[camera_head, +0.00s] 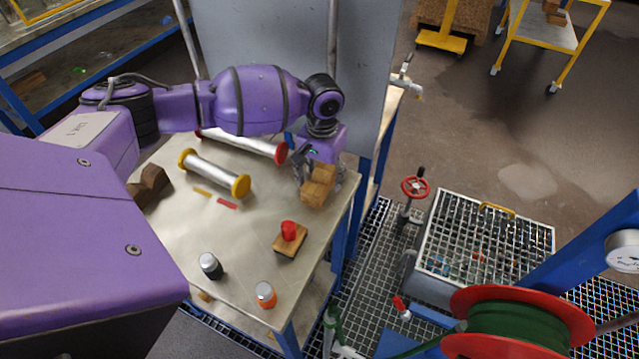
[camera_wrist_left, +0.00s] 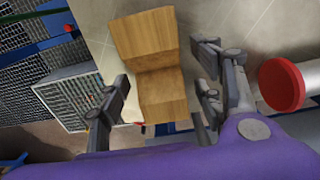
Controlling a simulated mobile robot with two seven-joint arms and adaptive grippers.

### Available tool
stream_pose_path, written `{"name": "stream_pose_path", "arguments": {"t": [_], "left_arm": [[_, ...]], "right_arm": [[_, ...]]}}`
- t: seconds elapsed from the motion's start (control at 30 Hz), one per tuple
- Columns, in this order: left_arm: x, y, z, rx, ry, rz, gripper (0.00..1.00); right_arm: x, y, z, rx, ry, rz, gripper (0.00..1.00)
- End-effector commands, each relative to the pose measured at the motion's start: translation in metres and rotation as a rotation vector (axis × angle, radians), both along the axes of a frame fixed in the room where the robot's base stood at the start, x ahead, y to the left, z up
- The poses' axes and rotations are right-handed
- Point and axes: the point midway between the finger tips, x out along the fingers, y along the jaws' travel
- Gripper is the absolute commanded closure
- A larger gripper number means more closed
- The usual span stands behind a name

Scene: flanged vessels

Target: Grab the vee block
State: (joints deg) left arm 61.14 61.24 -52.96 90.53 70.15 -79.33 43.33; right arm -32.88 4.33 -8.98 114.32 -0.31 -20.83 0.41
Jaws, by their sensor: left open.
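A light wooden vee block (camera_head: 318,190) is near the right edge of the workbench in the head view. In the left wrist view the vee block (camera_wrist_left: 160,85) fills the middle, its notch facing the camera. My left gripper (camera_head: 318,172) is over the block, its fingers pointing down. In the left wrist view its fingers are apart, one on each side of the block, with gaps visible. It is open and holds nothing. A darker brown notched block (camera_head: 152,186) is at the left of the bench, partly hidden by my body. My right gripper is out of view.
Two metal rollers, one with yellow ends (camera_head: 215,173) and one with red ends (camera_head: 245,146), lie left of the gripper. A red-knobbed wooden piece (camera_head: 290,240), a dark capped jar (camera_head: 210,265) and an orange one (camera_head: 266,294) stand towards the front.

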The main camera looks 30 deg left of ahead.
Motion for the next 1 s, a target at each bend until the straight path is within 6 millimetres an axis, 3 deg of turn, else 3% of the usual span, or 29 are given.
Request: {"name": "stream_pose_path", "arguments": {"t": [0.07, 0.47, 0.77, 1.0], "left_arm": [[0.000, 0.000, 0.000, 0.000, 0.000, 0.000, 0.40], [0.000, 0.000, 0.001, -0.001, -0.001, 0.000, 0.91], [0.001, 0.000, 0.009, -0.002, -0.004, 0.000, 0.91], [0.002, 0.000, 0.055, -0.001, -0.007, -0.001, 0.91]], "right_arm": [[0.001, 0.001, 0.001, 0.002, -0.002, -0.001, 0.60], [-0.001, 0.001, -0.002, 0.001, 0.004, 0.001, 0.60], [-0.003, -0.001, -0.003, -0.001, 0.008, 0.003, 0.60], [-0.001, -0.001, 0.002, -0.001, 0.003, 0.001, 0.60]]}}
